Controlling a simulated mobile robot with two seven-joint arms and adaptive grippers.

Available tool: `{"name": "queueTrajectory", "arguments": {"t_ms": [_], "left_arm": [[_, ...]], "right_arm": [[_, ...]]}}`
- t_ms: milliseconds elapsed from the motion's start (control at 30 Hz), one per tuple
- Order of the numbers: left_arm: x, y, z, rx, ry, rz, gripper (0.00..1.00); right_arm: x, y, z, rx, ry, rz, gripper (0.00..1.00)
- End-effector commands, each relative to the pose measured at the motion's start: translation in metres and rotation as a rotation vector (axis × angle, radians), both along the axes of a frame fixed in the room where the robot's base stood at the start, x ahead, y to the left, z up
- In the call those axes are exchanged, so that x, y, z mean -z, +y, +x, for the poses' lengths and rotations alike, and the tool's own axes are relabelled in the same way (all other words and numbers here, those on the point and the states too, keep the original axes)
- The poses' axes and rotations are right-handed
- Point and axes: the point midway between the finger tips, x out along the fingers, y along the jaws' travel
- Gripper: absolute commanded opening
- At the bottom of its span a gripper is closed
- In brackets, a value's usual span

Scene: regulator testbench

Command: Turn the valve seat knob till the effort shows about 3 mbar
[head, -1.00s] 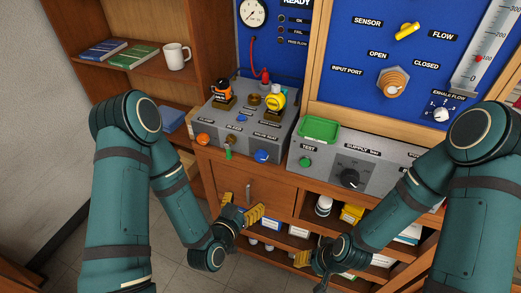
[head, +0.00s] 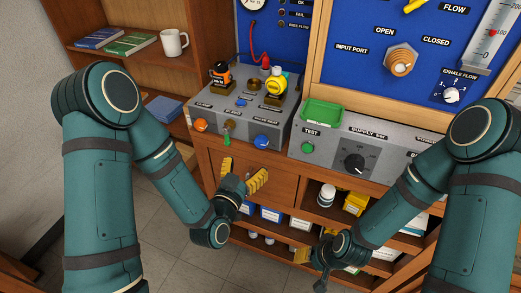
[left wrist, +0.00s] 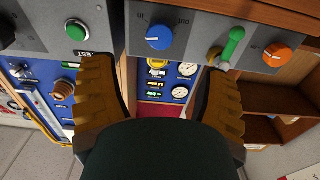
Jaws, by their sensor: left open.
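The valve seat knob is a blue round knob (head: 262,142) on the front of the grey unit at the left of the bench. It also shows in the left wrist view (left wrist: 159,37), top centre, between "in" and "out" marks. My left gripper (head: 242,172) is open and empty, just below and in front of the knob, apart from it. In the left wrist view its yellow fingers (left wrist: 160,85) spread to either side below the knob. My right gripper (head: 303,256) is low by the shelves, partly hidden by its wrist. No effort reading is legible.
A green lever (left wrist: 232,45) and an orange knob (left wrist: 278,54) sit beside the blue knob. A green button (head: 308,147) and black dial (head: 354,163) are on the supply unit to the right. Wooden drawer fronts (head: 283,190) lie below.

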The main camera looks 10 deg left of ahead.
Motion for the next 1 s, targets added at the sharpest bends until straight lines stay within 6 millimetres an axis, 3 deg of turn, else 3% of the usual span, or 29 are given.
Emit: {"name": "queueTrajectory", "arguments": {"t_ms": [133,500,700,1000], "left_arm": [[0.002,-0.006,0.023,0.0,-0.008,-0.003,0.75],[-0.001,-0.023,0.085,-0.001,-0.003,-0.002,0.75],[-0.001,-0.027,0.098,0.0,-0.001,-0.001,0.75],[-0.001,-0.027,0.1,0.0,-0.001,-0.001,0.75]], "right_arm": [[0.022,-0.001,0.004,0.003,-0.01,-0.001,0.47],[0.016,0.0,0.004,0.002,-0.009,-0.001,0.47],[0.017,0.0,0.004,0.003,-0.01,-0.001,0.47],[0.017,0.0,0.004,0.003,-0.01,-0.001,0.47]]}}
